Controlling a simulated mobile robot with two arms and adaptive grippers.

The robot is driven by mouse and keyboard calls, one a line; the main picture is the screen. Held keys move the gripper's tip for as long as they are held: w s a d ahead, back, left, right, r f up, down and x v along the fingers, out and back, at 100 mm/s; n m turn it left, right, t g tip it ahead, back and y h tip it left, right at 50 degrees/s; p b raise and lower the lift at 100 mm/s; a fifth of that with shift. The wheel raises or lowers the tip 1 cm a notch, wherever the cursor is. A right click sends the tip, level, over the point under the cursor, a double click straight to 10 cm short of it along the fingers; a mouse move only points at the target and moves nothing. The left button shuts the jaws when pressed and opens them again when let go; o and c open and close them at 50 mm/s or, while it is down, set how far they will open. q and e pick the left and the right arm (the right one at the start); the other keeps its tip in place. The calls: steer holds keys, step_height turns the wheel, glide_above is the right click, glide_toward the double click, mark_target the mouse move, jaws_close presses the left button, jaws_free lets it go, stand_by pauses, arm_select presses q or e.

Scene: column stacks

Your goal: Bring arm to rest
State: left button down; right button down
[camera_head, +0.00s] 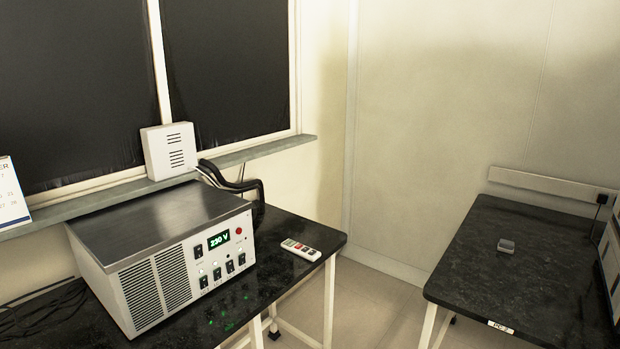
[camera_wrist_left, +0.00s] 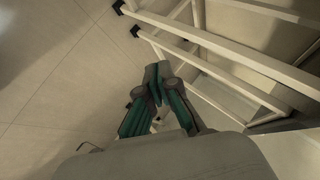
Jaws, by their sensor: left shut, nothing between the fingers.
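My left gripper (camera_wrist_left: 157,84) shows in the left wrist view. Its two fingers meet at the tips and nothing is between them. It hangs over the tiled floor (camera_wrist_left: 60,75), beside the white legs and rails of a table frame (camera_wrist_left: 215,45). I cannot tell its exact distance from the frame. Neither arm shows in the head view, and the right gripper is in neither view.
In the head view, a power unit (camera_head: 165,215) reading "230 V" and a remote control (camera_head: 301,250) stand on the left dark table (camera_head: 300,228). A small grey object (camera_head: 506,246) lies on the right table (camera_head: 490,290). Floor (camera_head: 362,305) lies open between the tables.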

arm_select(q)
steer(key=s+f+n+g, duration=0.2)
steer(key=s+f, duration=0.5)
steer(key=s, duration=0.5)
steer(key=s+f+n+g+b, duration=0.1)
steer(key=s+f+n+g, duration=0.2)
steer(key=s+f, duration=0.4)
steer(key=s+f+n+g+h, duration=0.1)
steer(key=s+f+n+g, duration=0.2)
steer(key=s+f, duration=0.5)
steer(key=s, duration=1)
steer(key=shift+s+a+b, duration=0.15)
steer(key=shift+a+b, duration=0.05)
steer(key=shift+b, duration=0.1)
